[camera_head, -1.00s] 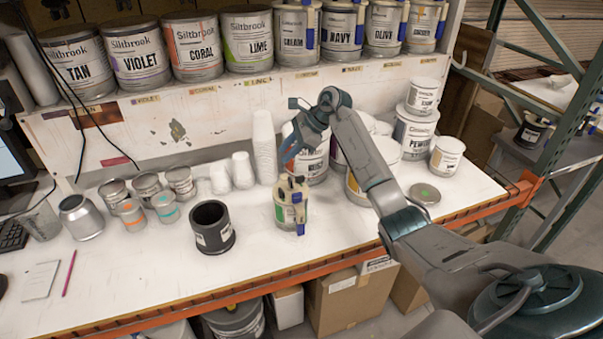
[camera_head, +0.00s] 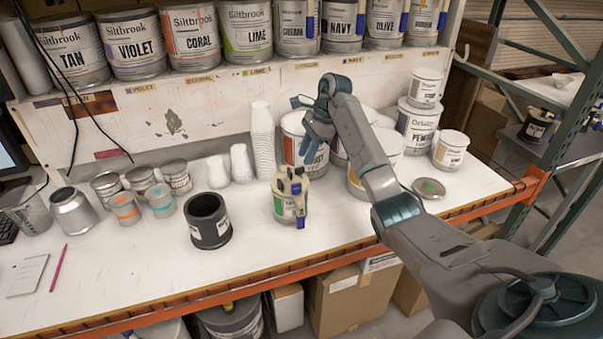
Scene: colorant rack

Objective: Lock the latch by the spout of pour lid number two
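A small can with a green-marked label (camera_head: 283,207) stands upright near the front middle of the bench. It wears a cream pour lid (camera_head: 284,181) with blue parts (camera_head: 300,216) on its front right side; which is the latch, and whether it is locked, is too small to tell. No number is readable on the lid. My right gripper (camera_head: 314,144) hangs above and behind this can, in front of a larger can (camera_head: 294,160), apart from the pour lid. Its fingers point down and look empty; their gap is unclear. My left gripper is out of view.
An open black cup (camera_head: 209,222) stands left of the can. Small tins (camera_head: 124,210), stacked white cups (camera_head: 263,145) and a loose lid (camera_head: 429,188) are nearby. Large cans (camera_head: 300,30), some with blue parts, line the shelf above. The bench front is largely clear.

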